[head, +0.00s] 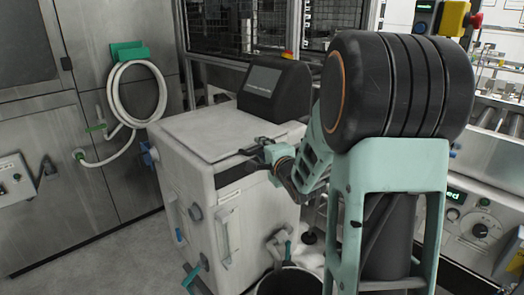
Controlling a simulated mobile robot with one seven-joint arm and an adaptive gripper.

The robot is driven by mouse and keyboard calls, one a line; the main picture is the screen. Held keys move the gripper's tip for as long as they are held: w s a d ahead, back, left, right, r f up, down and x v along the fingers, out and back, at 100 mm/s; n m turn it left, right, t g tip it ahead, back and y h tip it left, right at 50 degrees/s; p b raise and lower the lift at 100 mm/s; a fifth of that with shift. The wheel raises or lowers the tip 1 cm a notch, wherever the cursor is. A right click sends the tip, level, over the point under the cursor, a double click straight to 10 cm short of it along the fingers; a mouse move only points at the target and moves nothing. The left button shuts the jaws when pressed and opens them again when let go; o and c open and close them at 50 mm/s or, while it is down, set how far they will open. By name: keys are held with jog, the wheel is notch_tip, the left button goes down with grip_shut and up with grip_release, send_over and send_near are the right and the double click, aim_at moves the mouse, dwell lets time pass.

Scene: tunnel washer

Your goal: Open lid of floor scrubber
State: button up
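The floor scrubber (185,180) is a white boxy machine in the middle of the head view. Its flat light-grey lid (205,130) lies closed, level on top. A dark console with a screen (274,88) stands at its back right. My gripper (252,148) is at the lid's front right edge, with its dark fingers close to a small dark part there. Whether the fingers touch or grip that part cannot be made out. My arm comes in from the right and hides the scrubber's right side.
A coiled white hose (136,95) hangs on the metal wall at the left. A dark bucket (290,281) stands in front of the scrubber. A control panel with a knob (481,230) is at the right. The floor at the left (95,245) is free.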

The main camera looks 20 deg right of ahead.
jog(key=shift+c, duration=0.5)
grip_shut()
